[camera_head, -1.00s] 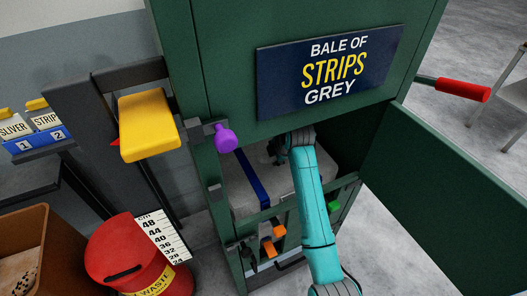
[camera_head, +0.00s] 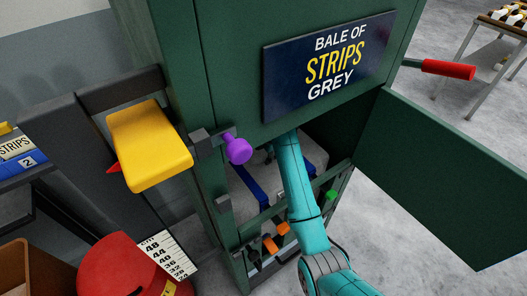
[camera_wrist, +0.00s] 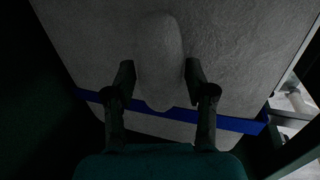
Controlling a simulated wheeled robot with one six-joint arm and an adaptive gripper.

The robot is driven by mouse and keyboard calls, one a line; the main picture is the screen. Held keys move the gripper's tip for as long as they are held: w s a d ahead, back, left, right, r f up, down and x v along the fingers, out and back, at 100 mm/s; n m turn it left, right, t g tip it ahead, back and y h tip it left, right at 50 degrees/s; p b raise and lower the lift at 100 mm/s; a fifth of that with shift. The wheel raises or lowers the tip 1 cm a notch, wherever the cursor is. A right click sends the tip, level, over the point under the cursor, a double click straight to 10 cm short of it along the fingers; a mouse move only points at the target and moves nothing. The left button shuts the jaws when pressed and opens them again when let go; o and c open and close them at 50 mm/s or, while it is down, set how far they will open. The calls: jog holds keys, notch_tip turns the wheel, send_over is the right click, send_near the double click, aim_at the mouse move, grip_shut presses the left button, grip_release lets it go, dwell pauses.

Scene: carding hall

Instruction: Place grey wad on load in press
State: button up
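The grey wad (camera_wrist: 160,60) is a rounded, elongated lump in the wrist view. The grey load (camera_wrist: 235,60) with a blue strap (camera_wrist: 240,124) fills the view behind the wad. I cannot tell whether the wad touches the load. In the head view, the green press (camera_head: 235,215) has its door (camera_head: 440,180) open, and the load (camera_head: 308,150) shows inside. My arm reaches in through the opening. My gripper and the wad are hidden there.
A purple knob (camera_head: 238,150) and yellow block (camera_head: 150,145) are left of the opening. A red-gripped lever (camera_head: 447,69) sticks out at right. Orange (camera_head: 270,244) and green (camera_head: 331,195) pieces line the opening's lower front. A red waste bin (camera_head: 122,265) stands lower left.

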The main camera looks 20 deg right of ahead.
jog(key=shift+o, duration=1)
jog(key=shift+r, duration=0.15)
jog(key=shift+s+r, duration=0.1)
jog(key=shift+r, duration=0.25)
jog(key=s+d, duration=0.1)
jog(key=s, duration=0.3)
jog(key=s+d, duration=0.1)
jog(key=s, duration=0.3)
jog(key=s+d, duration=0.1)
jog(key=s, duration=0.2)
jog(key=shift+s+d+r, duration=0.25)
jog(key=shift+s, duration=0.15)
